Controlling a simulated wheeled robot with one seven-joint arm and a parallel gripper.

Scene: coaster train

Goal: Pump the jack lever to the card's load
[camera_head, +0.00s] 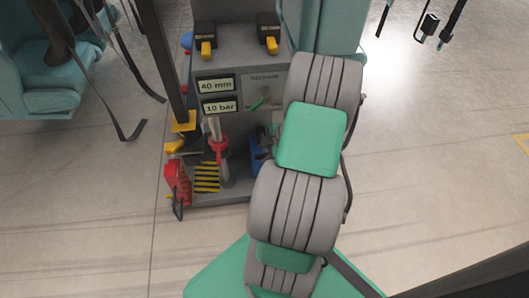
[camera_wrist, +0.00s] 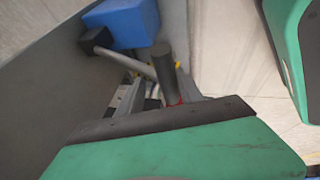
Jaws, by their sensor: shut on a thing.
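In the wrist view, two grey fingers of my gripper (camera_wrist: 160,92) close around the lower part of an upright dark cylindrical grip (camera_wrist: 163,58), which looks like the jack lever. A bit of red shows below it. In the head view, my grey and green arm hides the gripper and most of the lever. Two small plates on the grey cabinet read "40 mm" (camera_head: 216,86) and "10 bar" (camera_head: 219,106). Beside them is a panel (camera_head: 279,82) with a small green pointer or handle (camera_head: 257,103). Its lettering is too small to read.
A blue block (camera_wrist: 122,22) and a black knob (camera_wrist: 95,40) on a grey rod are close to the grip. A red item (camera_head: 177,178) and a yellow-black striped part (camera_head: 207,178) sit low on the cabinet. Teal seats (camera_head: 38,85) hang left. Floor right is clear.

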